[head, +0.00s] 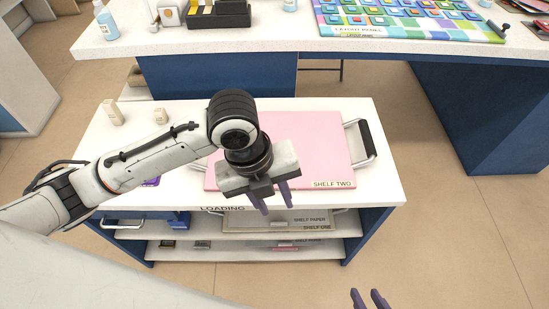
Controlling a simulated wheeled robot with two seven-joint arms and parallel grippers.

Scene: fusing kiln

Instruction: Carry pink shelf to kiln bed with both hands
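The pink shelf (320,140), labelled SHELF TWO, lies flat on the white top of the cart marked LOADING (138,140). Its right handle (368,142), a metal loop with a black grip, is in clear view. My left arm covers most of the shelf's left side and its left handle. My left gripper (278,209) hangs over the shelf's front edge, its two purple fingers apart with nothing between them. My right gripper (366,293) shows only as two purple fingertips, apart and empty, at the bottom edge, in front of the cart. I see no kiln bed.
Two small beige blocks (113,112) stand at the cart's back left. Behind is a table with a colourful layout panel (410,18) and bottles. The floor to the right is clear.

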